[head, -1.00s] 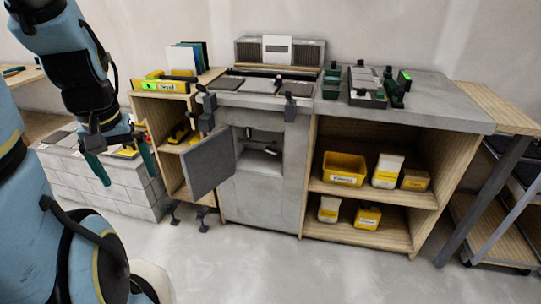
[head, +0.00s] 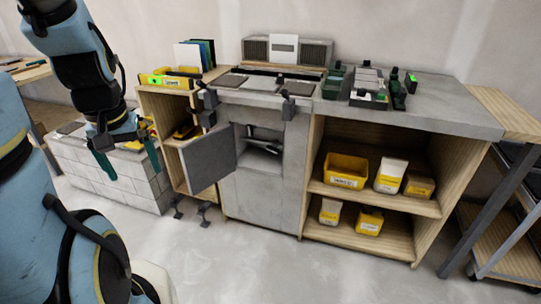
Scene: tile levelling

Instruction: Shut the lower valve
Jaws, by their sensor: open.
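The grey cabinet (head: 262,202) in the middle has a recess (head: 262,133) with its grey door (head: 208,162) swung open to the left. Dark fittings (head: 262,148) lie inside the recess; they are too small to tell whether one is the lower valve or how it is set. My gripper (head: 130,165) is open and empty, its two green fingers pointing down. It is at the left, in front of the block wall and well left of the door, apart from both.
A pale block wall (head: 105,175) stands behind my gripper. Small dark feet (head: 203,215) stand on the floor below the door. Wooden shelves (head: 385,200) with yellow bins (head: 345,171) are at the right. The floor before the cabinet is clear.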

